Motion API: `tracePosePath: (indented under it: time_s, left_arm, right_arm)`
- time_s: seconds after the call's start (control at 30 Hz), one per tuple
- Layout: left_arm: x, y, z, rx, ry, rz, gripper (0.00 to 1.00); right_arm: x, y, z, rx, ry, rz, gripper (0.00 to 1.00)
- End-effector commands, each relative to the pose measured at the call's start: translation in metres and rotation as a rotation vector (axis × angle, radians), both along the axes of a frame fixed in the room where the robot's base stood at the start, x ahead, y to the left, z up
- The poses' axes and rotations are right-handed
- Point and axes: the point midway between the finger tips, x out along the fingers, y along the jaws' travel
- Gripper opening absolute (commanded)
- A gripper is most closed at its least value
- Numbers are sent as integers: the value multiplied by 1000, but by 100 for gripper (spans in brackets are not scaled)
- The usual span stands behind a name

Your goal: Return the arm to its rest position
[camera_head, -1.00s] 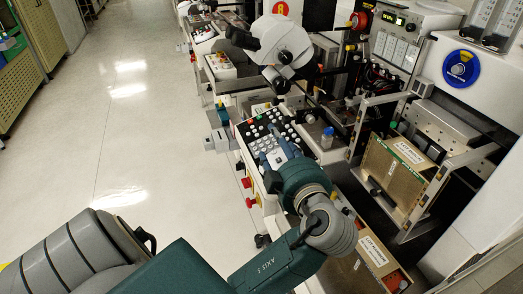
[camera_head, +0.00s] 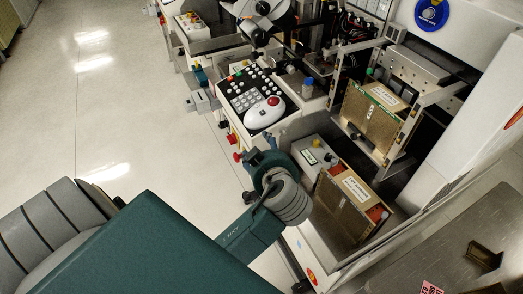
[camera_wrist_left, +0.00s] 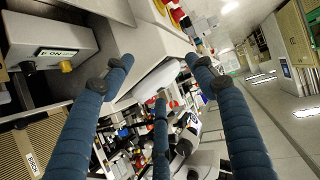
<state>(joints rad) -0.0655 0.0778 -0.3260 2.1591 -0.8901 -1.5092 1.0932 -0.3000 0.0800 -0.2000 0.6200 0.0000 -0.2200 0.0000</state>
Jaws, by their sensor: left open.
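My left arm (camera_head: 160,250), teal with grey ribbed joints, comes in from the lower left in the head view. My left gripper (camera_head: 262,153) is beside the front edge of the machine bench, below the control panel. Its wrist hides part of the fingers there. In the left wrist view its blue ribbed fingers (camera_wrist_left: 158,90) are spread apart with nothing held between them. My right gripper is not in view.
A button panel (camera_head: 243,92) with a white trackball unit (camera_head: 264,112) stands close beyond the gripper. A grey box (camera_head: 313,152) and cardboard boxes (camera_head: 343,207) (camera_head: 372,118) are to its right. A metal surface (camera_head: 440,255) is at lower right. The floor (camera_head: 120,120) at left is clear.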

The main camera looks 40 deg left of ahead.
Motion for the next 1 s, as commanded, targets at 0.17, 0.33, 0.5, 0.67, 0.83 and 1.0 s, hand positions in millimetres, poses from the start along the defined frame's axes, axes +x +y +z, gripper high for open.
tracePosePath:
  time_s: [0.17,0.33,0.5,0.67,0.83,1.0]
  left_arm:
    - [0,0,-1,1,5,-4,57]
    - [0,0,-1,1,4,-4,57]
    - [0,0,-1,1,3,-3,57]
    - [-10,-3,-16,-8,69,-39,57]
    - [-59,-24,-72,-48,345,-252,57]
    - [-112,-52,-109,-86,568,-513,57]
  right_arm:
    - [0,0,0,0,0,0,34]
    - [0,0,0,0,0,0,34]
    - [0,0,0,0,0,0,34]
    - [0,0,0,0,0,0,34]
    - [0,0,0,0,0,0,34]
    - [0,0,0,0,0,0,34]
